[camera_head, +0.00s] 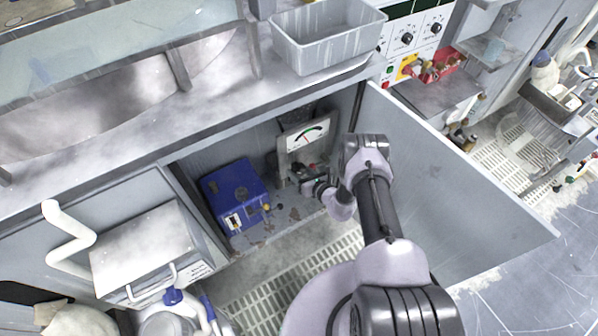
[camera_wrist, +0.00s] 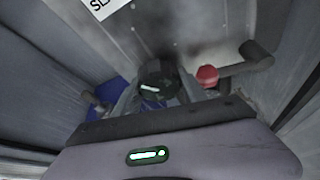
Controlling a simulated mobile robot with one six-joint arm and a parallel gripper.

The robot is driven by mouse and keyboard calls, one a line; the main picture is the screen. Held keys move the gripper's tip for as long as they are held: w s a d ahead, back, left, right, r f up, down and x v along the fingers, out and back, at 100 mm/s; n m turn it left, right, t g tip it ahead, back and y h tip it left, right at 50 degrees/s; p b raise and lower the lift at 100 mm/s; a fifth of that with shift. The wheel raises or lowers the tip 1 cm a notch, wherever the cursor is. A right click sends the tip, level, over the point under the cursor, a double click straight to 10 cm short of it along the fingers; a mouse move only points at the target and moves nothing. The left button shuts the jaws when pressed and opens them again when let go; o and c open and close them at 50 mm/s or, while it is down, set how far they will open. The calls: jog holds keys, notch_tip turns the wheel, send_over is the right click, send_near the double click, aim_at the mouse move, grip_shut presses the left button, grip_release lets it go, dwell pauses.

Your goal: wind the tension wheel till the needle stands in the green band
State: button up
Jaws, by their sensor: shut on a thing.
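The gauge (camera_head: 305,137) stands inside the open cabinet, its white face showing a green arc and a thin red needle. The needle seems to lean left of upright; the face is too small to tell exactly where it stands against the green band. My gripper (camera_head: 308,178) is low in front of the gauge. In the wrist view my gripper (camera_wrist: 158,100) is shut on a dark round part (camera_wrist: 158,80), apparently the tension wheel. Its lower part is hidden by my fingers and wrist.
A blue box (camera_head: 236,196) stands left of my gripper in the cabinet. The open door (camera_head: 455,165) stands close to the right of my arm. A red knob (camera_wrist: 207,75) and a dark bent handle (camera_wrist: 245,64) are right of my fingers. The countertop (camera_head: 130,125) overhangs the cabinet.

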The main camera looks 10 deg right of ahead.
jog(key=shift+m+y, duration=0.9)
jog(key=shift+m, duration=0.5)
jog(key=shift+s+a, duration=0.1)
jog(key=o, duration=1.1)
jog(key=p+v, duration=0.6)
jog(key=v, duration=1.1)
jog(key=shift+s+d+r+p, duration=0.1)
jog(key=shift+d+p, duration=0.1)
jog(key=shift+p, duration=0.15)
